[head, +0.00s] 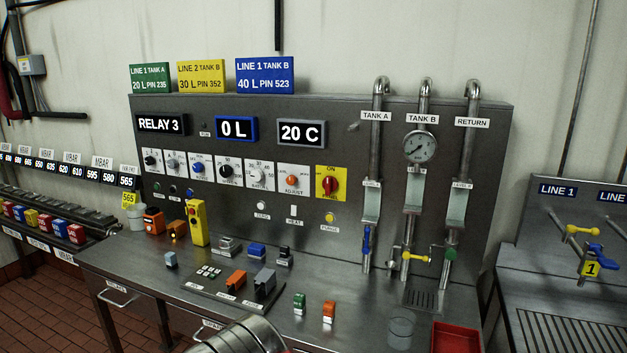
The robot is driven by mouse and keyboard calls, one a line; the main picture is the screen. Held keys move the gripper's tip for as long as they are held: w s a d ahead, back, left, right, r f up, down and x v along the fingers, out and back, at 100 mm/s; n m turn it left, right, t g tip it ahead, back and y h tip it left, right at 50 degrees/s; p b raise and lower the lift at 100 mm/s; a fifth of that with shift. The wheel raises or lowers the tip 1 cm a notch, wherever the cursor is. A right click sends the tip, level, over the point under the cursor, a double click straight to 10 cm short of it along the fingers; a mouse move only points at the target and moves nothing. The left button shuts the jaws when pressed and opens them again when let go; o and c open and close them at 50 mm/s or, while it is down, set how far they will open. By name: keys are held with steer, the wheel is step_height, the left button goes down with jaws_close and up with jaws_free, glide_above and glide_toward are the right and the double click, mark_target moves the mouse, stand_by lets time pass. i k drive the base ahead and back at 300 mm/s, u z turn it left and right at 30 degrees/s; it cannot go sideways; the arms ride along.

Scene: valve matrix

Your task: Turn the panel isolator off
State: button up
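The panel isolator (331,186) is a red rotary knob on a yellow square plate, at the right end of the row of dials on the grey metal panel. The plate reads "ON" above the knob and "PANEL" below it. The knob's grip looks roughly upright, in line with "ON". Nothing covers it. My gripper is not in view; only a silver rounded part, which looks like my arm, shows at the bottom edge, well below and left of the isolator.
Other dials (229,170) sit left of the isolator. Pipes with a gauge (420,146) and valve levers (416,257) stand to its right. The bench (350,290) below holds small coloured blocks, a yellow handset (195,223), a glass (401,331) and a red tray (457,338).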

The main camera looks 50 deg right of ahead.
mark_target(330, 183)
steer(key=z, duration=0.05)
steer(key=i, duration=1.25)
steer(key=z, duration=0.15)
